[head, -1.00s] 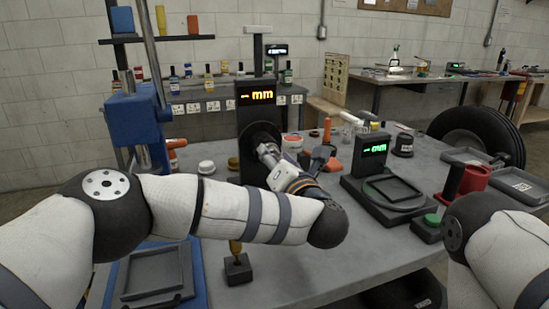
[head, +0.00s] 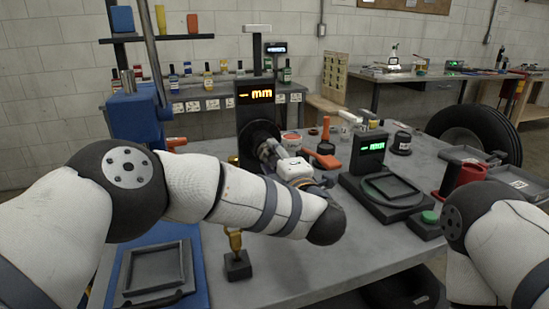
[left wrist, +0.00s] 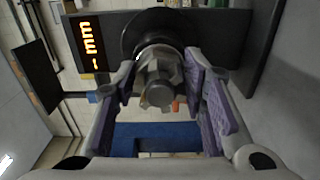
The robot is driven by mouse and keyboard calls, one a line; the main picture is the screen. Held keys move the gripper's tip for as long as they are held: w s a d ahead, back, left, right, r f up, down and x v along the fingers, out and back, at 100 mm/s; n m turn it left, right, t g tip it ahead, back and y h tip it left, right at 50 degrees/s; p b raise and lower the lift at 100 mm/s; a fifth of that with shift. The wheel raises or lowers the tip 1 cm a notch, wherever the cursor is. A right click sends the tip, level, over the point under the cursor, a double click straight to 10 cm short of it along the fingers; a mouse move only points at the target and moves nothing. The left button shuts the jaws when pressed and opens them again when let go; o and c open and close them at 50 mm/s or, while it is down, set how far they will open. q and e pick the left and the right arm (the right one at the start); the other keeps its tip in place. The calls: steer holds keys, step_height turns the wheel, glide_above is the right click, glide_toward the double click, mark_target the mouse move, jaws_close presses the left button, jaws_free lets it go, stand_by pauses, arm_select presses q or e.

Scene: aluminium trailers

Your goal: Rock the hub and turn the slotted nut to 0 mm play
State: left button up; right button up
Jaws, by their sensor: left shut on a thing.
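The dark round hub (head: 258,135) sits on a black upright stand at the table's back, under an orange display (head: 256,94) showing a dash and "mm". In the left wrist view the hub (left wrist: 143,32) is behind the grey slotted nut (left wrist: 160,94), whose round end faces the camera. My left gripper (head: 270,150) reaches the hub's front. Its purple-padded fingers (left wrist: 162,75) lie either side of the nut, shut on it; the exact contact is hard to see. My right gripper is out of view; only part of that arm shows at right.
A dial-like base with a green display (head: 371,146) stands right of centre. A brass-tipped tool stands in a small black block (head: 238,266) in front. A grey tray (head: 155,270) lies at front left. The table's front middle is clear.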

arm_select(q)
steer(key=shift+f+m, duration=0.1)
steer(key=shift+m, duration=1.1)
steer(key=o, duration=1.2)
steer(key=shift+c, duration=0.2)
steer(key=v, duration=1.2)
